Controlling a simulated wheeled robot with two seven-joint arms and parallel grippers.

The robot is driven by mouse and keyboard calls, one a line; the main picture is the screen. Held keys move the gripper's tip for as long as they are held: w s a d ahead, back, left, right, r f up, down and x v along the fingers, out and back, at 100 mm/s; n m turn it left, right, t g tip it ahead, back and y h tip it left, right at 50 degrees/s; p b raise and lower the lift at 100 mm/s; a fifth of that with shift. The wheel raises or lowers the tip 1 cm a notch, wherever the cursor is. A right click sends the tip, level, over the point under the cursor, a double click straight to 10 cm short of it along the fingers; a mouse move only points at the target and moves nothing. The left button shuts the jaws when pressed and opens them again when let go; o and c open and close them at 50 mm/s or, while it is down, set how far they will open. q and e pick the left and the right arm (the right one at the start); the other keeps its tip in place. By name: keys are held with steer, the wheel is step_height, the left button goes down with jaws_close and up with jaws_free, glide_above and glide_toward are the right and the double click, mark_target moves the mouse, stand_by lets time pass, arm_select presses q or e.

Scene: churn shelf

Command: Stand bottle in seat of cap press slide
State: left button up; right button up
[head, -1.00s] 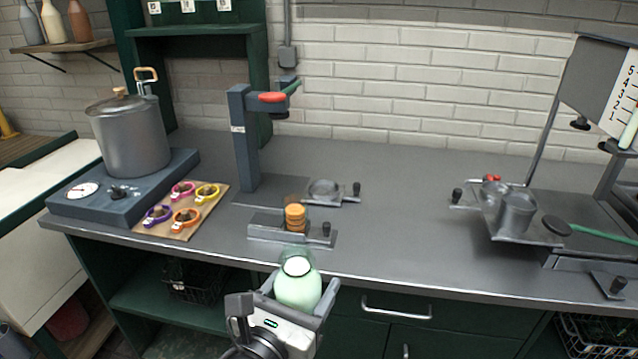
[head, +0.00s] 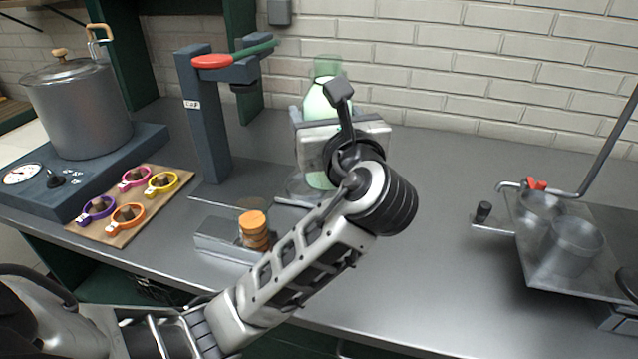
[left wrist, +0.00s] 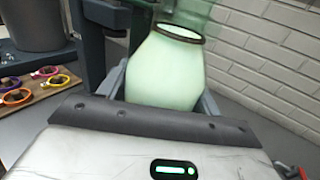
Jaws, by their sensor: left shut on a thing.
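My left gripper (head: 330,118) is shut on a pale green bottle (head: 322,100), seen from behind. The bottle stands about upright and also fills the middle of the left wrist view (left wrist: 165,75), between the two fingers. The cap press (head: 204,120), a blue-grey post with a red-tipped lever, stands to its left. The round seat of the slide (head: 298,187) shows partly under the gripper. Green of the bottle's lower part shows near the seat. My wrist hides most of the seat, so I cannot tell whether the bottle touches it. My right gripper is not in view.
A block with stacked orange caps (head: 253,230) is at the bench's front, close to my left forearm. A board with coloured rings (head: 128,205) and a pot (head: 78,108) are at left. A tray with metal cups (head: 572,250) is at right. The bench between is clear.

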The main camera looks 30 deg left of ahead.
arm_select(q)
steer(key=w+a+f+b, duration=0.1)
steer(key=w+a+f, duration=0.9)
steer(key=f, duration=0.2)
steer(key=shift+a+g, duration=0.2)
steer(key=shift+g, duration=0.1)
steer(key=o, duration=1.6)
steer(key=v, duration=1.2)
steer(key=shift+d+f+b, duration=0.1)
steer(key=shift+f+b, duration=0.05)
steer(key=shift+b, duration=0.15)
